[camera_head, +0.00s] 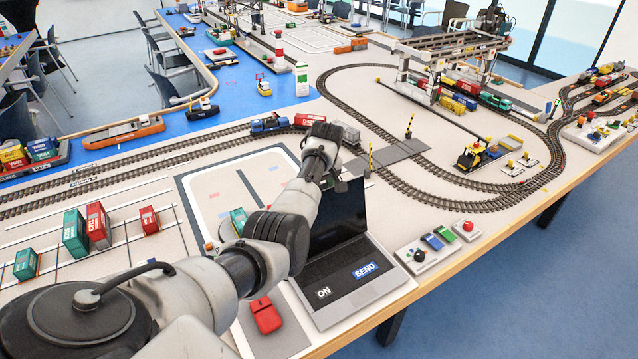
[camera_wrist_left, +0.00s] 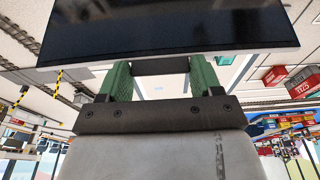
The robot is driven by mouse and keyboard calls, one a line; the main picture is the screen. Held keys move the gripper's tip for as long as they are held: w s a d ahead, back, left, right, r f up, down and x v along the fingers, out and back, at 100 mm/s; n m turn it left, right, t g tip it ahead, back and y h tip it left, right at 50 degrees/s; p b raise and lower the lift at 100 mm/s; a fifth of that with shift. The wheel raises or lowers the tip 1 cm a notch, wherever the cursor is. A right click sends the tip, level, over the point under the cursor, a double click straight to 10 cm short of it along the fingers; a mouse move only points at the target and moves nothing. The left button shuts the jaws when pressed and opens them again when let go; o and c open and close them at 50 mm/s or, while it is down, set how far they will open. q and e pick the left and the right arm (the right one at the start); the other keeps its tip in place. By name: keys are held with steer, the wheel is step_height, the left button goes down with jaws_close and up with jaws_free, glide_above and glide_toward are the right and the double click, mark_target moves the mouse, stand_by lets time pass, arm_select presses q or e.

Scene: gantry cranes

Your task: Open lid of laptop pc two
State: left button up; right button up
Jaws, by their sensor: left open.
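The laptop (camera_head: 362,300) stands at the near table edge in the head view, with large ON and SEND keys on its silver base. Its dark lid (camera_head: 343,213) stands raised at an angle to the base, partly hidden by my left arm. My left gripper (camera_head: 338,180) is at the lid's upper left; its fingertips are hard to make out there. In the left wrist view the green fingers (camera_wrist_left: 161,68) are apart with nothing seen held between them. The lid's dark screen (camera_wrist_left: 170,25) fills the top there, its pale edge right at the fingertips; contact cannot be told. My right gripper is not seen.
Model tracks (camera_head: 440,195) and a barrier (camera_head: 409,127) lie behind. A teal container (camera_head: 239,218) stands beside my arm.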

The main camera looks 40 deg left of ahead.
arm_select(q)
steer(key=o, duration=0.4)
step_height(320, 180, up, 11)
steer(key=d+b, duration=0.1)
steer(key=b, duration=0.1)
steer(key=shift+s+d+f, duration=0.15)
steer(key=shift+s+d, duration=0.2)
steer(key=shift+d, duration=0.05)
